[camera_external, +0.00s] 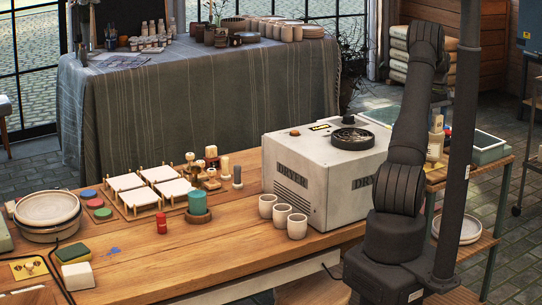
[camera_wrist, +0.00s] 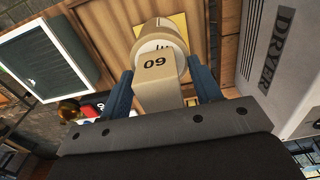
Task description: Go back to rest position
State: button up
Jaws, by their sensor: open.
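My gripper (camera_wrist: 160,72) shows in the wrist view with its two dark blue fingers apart. In the external view my dark arm rises at the right and bends down behind itself, hiding most of the gripper. A small beige container (camera_external: 435,148) shows beside the arm there, above the wooden side table.
The white dryer (camera_external: 300,165) stands close to my arm; it also fills the wrist view's right side (camera_wrist: 280,60). Three pale cups (camera_external: 283,215) stand before the dryer. The worktable's front (camera_external: 200,250) is mostly clear.

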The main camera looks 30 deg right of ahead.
jog(key=r, duration=0.2)
jog(key=s+r, duration=0.1)
jog(key=r, duration=0.2)
jog(key=shift+d, duration=0.1)
jog(key=s+r, duration=1)
jog(key=r, duration=0.2)
jog(key=w+a+n, duration=0.2)
jog(key=w+a, duration=0.4)
jog(key=w, duration=0.3)
jog(key=w+a+n, duration=0.2)
jog(key=w+a, duration=0.4)
jog(key=w, duration=0.4)
jog(key=w+a+n, duration=0.2)
jog(key=w+a, duration=0.4)
jog(key=a, duration=0.3)
jog(key=w+a+n, duration=0.2)
jog(key=w+a, duration=0.5)
jog(key=a, duration=0.2)
jog(key=shift+f+n, duration=0.25)
jog(key=shift+n, duration=0.05)
jog(key=shift+o, duration=0.4)
jog(key=shift+a, duration=0.1)
